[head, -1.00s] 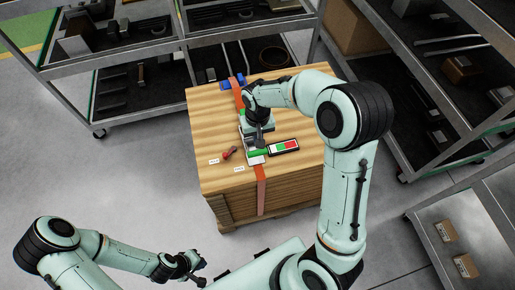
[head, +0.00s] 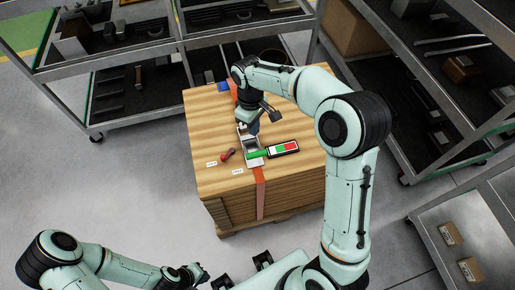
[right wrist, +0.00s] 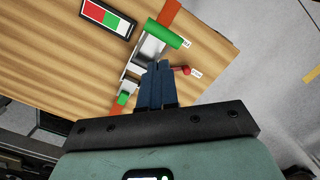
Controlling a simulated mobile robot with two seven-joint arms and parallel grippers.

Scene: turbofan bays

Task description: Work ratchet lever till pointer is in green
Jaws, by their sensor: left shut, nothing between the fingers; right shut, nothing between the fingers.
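The ratchet (head: 250,143) is a metal frame on the orange strap (head: 260,190) across the crate top. Its green lever grip (head: 257,154) lies at the near end. In the right wrist view the grip (right wrist: 164,33) shows beyond the metal body (right wrist: 149,49), with a smaller green part (right wrist: 123,99) at the other end. The gauge (head: 283,148) beside it has white, green and red bands; I cannot make out its pointer. My right gripper (head: 252,129) is shut and empty at the ratchet's far end; contact is unclear. My left gripper (head: 200,270) is shut, low and away from the crate.
A red-handled part (head: 228,154) lies left of the ratchet, near two small white labels (head: 237,171). The wooden crate (head: 205,125) stands between loaded shelf racks (head: 130,60) behind and at right. A blue item (head: 224,86) lies at its back edge. Floor at left is clear.

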